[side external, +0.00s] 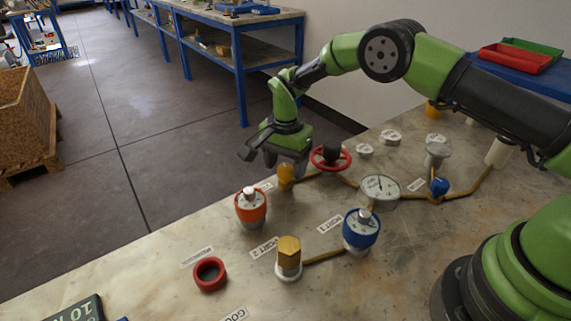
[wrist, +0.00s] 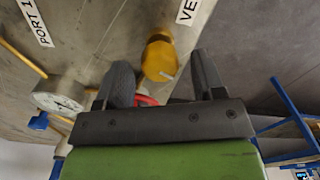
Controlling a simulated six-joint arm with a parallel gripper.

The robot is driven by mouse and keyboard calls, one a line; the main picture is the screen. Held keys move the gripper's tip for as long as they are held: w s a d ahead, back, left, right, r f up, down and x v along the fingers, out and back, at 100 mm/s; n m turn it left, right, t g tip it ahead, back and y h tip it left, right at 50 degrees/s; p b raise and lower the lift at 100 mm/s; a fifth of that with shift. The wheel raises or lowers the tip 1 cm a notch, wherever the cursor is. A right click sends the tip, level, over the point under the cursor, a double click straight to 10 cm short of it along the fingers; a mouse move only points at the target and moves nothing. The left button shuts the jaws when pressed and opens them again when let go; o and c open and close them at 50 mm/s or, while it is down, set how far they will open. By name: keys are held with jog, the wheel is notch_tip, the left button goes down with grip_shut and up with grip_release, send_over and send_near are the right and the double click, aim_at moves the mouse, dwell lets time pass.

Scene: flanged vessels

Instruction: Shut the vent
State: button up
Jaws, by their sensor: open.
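A yellow-orange fitting (side external: 286,177) stands on the bench at the end of a brass pipe, just under my gripper. My gripper (side external: 272,160) is open and empty above the fitting. In the wrist view my fingers (wrist: 163,78) lie on either side of the fitting's line of sight, with no contact visible. The fitting's exact setting cannot be told.
A red handwheel (side external: 331,158) stands close right of my gripper. A dial gauge (side external: 380,189), an orange-capped vessel (side external: 250,208), a blue-capped vessel (side external: 361,231) and a brass hex plug (side external: 289,256) stand nearby. A red ring (side external: 209,273) lies in front.

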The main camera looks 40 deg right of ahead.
jog(key=shift+f, duration=0.25)
jog(key=c, duration=0.9)
jog(key=shift+n, duration=2.3)
jog(key=o, duration=0.9)
